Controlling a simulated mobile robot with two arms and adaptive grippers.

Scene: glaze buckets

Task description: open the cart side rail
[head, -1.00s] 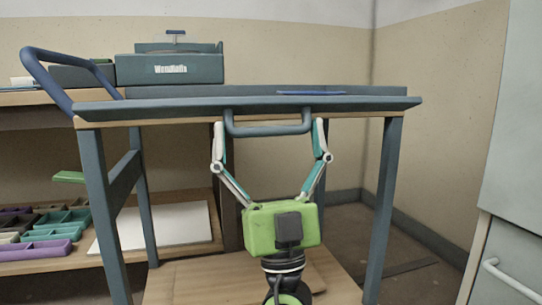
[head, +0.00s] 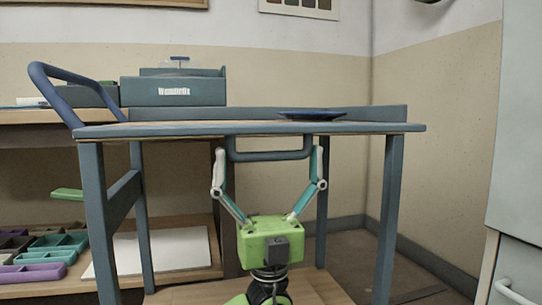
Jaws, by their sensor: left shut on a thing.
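The cart (head: 92,190) stands in front of me, its top level with several legs showing. Its side rail (head: 365,128) runs along the near edge and shows as a thin blue-grey strip. The rail's bar handle (head: 268,155) hangs below that edge. My left gripper (head: 268,151) comes up from below, its two fingers spread wide, one at each end of the handle; it is shut on the handle. My right gripper is out of view.
A blue plate (head: 312,115) lies on the cart top. A blue push handle (head: 45,85) rises at the cart's left end. A shelf behind holds a box (head: 174,92) and coloured trays (head: 45,255). A grey cabinet (head: 515,150) stands at the right.

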